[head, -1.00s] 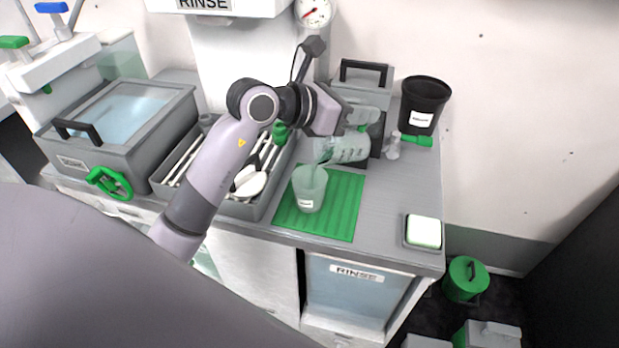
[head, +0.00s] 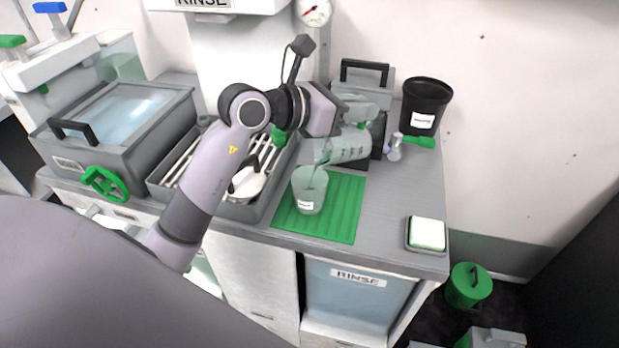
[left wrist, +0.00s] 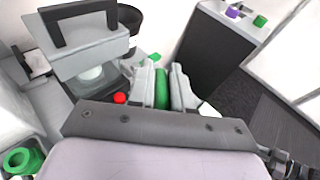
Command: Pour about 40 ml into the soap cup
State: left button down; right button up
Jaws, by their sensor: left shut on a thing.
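The soap cup (head: 309,190), translucent with a white label, stands upright on the ribbed green mat (head: 345,205). A clear graduated jug (head: 352,146) is tipped far over, its mouth pointing left, just above and behind the cup's rim. A thin pale streak shows between jug mouth and cup; I cannot tell the level in the cup. My left gripper (head: 352,112) is shut on the jug, above it. In the left wrist view the fingers (left wrist: 162,90) close on a green part between them; the jug's body and the cup are hidden there. My right gripper is not in view.
A grey tray (head: 225,208) with white utensils lies left of the mat. A black bin (head: 426,100) and a small green-handled item (head: 415,141) stand behind right. A sponge dish (head: 427,234) sits at the front right.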

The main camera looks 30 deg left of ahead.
pick_arm(q)
jog(key=g+p, duration=0.1)
jog(key=p, duration=0.2)
jog(key=w+d+r+g+y+p, duration=0.1)
jog(key=p, duration=0.2)
jog(key=shift+w+y+p, duration=0.3)
jog(key=shift+w+d+f+g+y+b, duration=0.15)
jog(key=shift+f+g+y+b, duration=0.1)
jog(key=shift+f+b, duration=0.25)
jog(key=shift+w+a+f+g+y+b, duration=0.15)
jog(key=shift+f+g+b, duration=0.1)
jog(key=shift+f, duration=0.35)
jog(key=shift+w+d+f+g, duration=0.1)
jog(key=shift+d+f+g, duration=0.15)
jog(key=shift+g, duration=0.15)
jog(key=shift+w+y, duration=0.1)
jog(key=shift+y, duration=0.3)
